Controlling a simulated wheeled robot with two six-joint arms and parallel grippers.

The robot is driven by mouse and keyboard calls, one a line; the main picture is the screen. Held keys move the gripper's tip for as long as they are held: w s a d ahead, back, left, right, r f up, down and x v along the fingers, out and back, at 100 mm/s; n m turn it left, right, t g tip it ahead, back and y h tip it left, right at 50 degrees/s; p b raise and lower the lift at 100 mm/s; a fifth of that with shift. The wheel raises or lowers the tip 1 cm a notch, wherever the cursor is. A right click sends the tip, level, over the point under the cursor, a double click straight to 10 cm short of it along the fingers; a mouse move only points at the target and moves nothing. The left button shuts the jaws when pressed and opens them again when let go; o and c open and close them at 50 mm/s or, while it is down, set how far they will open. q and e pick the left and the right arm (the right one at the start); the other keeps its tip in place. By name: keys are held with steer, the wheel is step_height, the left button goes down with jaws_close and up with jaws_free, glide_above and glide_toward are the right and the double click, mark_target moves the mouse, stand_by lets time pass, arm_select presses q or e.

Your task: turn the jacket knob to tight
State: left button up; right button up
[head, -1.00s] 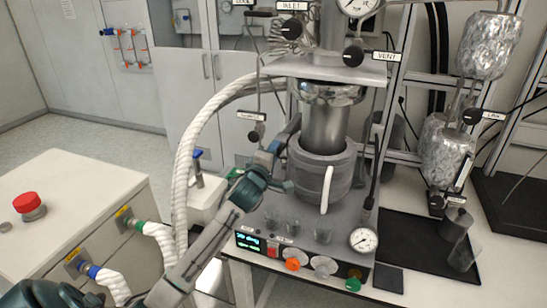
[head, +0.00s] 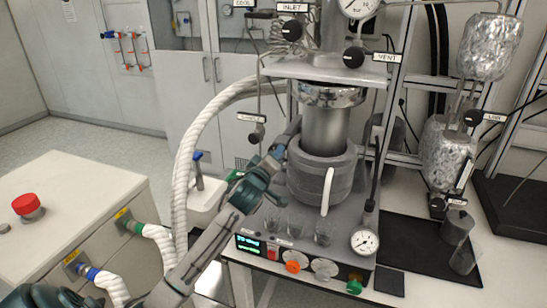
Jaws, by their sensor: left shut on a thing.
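The reactor's grey heating jacket (head: 310,178) wraps the lower part of the steel vessel (head: 326,130) and has a white handle (head: 327,190) on its front. My left gripper (head: 279,150) comes in from the lower left and is at the left side of the jacket. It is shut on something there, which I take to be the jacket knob. The jaws hide that knob, so its setting cannot be read. My right gripper is not in view.
A black knob (head: 257,133) hangs close above the left gripper. A thick white hose (head: 183,165) curves behind my arm. Small glass beakers (head: 322,232) stand on the reactor base in front. The control panel below has an orange knob (head: 293,267) and a green knob (head: 354,287).

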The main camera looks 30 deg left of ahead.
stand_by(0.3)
arm_select(q)
steer(key=o, duration=0.7)
steer(key=b+v, duration=0.4)
steer(key=v, duration=0.7)
steer(key=shift+a+f, duration=0.1)
steer(key=shift+a, duration=0.05)
